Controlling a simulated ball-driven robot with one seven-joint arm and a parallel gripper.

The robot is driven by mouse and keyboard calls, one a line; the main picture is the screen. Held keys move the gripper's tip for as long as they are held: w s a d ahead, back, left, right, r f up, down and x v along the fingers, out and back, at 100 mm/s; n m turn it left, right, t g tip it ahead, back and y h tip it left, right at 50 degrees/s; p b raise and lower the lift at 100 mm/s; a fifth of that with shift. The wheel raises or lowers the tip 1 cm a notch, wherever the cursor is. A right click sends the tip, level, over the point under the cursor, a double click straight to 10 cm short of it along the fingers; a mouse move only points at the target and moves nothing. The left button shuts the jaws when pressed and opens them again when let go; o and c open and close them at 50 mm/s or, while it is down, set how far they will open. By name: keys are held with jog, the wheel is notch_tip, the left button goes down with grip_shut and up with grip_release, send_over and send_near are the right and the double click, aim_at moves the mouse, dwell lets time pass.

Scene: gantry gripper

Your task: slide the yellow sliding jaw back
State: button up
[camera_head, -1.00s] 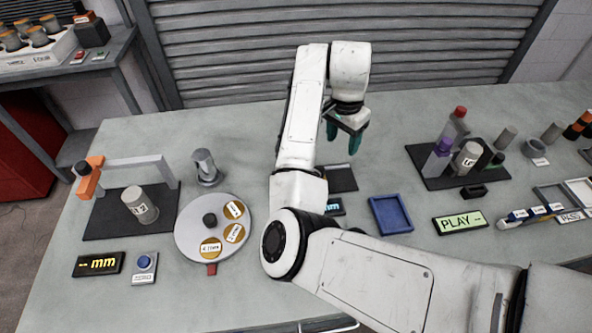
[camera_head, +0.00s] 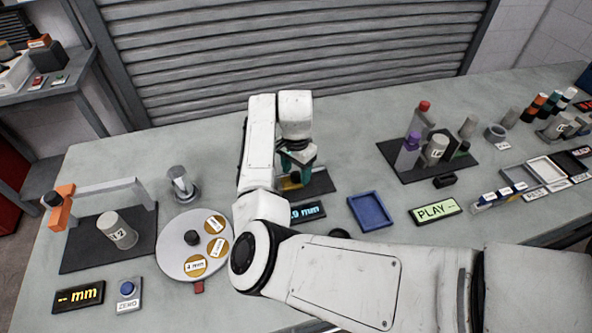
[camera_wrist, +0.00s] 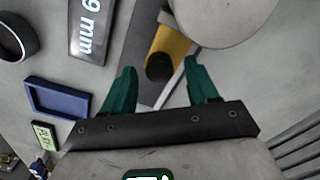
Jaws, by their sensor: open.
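The yellow sliding jaw (camera_wrist: 178,42) shows in the wrist view on a dark base plate (camera_wrist: 136,40), with a black round knob (camera_wrist: 160,68) at its near end. In the head view only a bit of the yellow jaw (camera_head: 290,184) shows beneath my fingers; my arm and gripper hide much of the rest. My gripper (camera_wrist: 161,67) is open, with its green fingertips on either side of the knob in the wrist view. I cannot tell whether they touch it. In the head view my gripper (camera_head: 297,176) is low over the plate.
A mm readout (camera_head: 307,212) and a blue tray (camera_head: 370,211) lie close by. A round turntable (camera_head: 180,262) stands left. A dark mat (camera_head: 400,166) with bottles and the PLAY display (camera_head: 436,211) are right. A pale round thing (camera_wrist: 215,12) fills the wrist view's top.

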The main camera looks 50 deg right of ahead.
jog(key=shift+f, duration=0.35)
jog(key=shift+c, duration=0.3)
grip_shut()
